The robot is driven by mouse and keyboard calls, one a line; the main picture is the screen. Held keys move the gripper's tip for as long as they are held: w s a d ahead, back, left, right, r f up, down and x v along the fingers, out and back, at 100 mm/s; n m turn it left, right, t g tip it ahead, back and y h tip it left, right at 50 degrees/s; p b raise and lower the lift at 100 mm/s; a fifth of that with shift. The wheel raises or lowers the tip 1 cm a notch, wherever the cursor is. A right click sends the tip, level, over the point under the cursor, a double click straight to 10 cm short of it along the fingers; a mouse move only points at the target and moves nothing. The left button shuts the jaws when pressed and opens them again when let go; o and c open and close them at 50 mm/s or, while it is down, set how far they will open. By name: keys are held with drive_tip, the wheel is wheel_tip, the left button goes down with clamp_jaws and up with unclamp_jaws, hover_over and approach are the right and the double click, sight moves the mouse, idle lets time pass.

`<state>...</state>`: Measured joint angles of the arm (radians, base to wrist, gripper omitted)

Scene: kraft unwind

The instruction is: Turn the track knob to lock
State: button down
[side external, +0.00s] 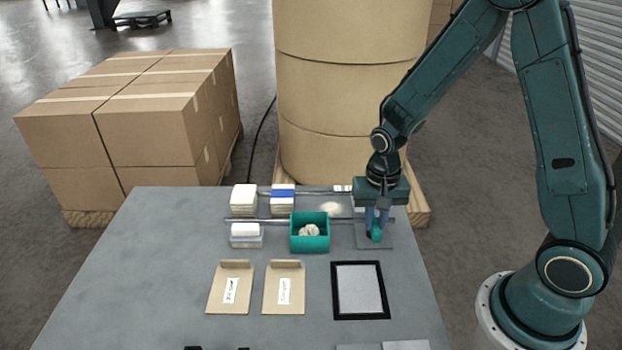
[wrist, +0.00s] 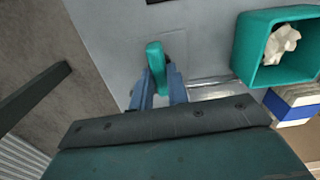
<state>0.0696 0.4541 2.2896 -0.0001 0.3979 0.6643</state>
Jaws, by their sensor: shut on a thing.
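The teal knob (side external: 376,235) stands at the right end of the track, over a thin grey plate (side external: 388,243). My gripper (side external: 372,222) points down and its fingers are closed around the knob. In the wrist view the knob (wrist: 155,56) sticks out between the two blue fingers of my gripper (wrist: 160,82). The fingers hide part of the knob, and I cannot tell its lock marking. The metal rails of the track (side external: 270,220) run left from there along the back of the table.
A teal bin (side external: 310,243) with crumpled paper stands just left of my gripper. Card stacks (side external: 244,200) sit further left. Two kraft envelopes (side external: 231,287) and a black-framed pad (side external: 361,290) lie in front. A large paper roll (side external: 335,100) stands behind the table.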

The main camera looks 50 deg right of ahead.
drive_tip(key=shift+n, duration=0.4)
drive_tip(key=n, duration=0.3)
drive_tip(key=shift+n, duration=0.3)
drive_tip(key=n, duration=0.3)
drive_tip(key=shift+n, duration=0.3)
drive_tip(key=n, duration=0.4)
drive_tip(key=shift+n, duration=0.3)
drive_tip(key=n, duration=0.4)
drive_tip(key=c, duration=1.4)
unclamp_jaws()
drive_tip(key=shift+o, duration=0.2)
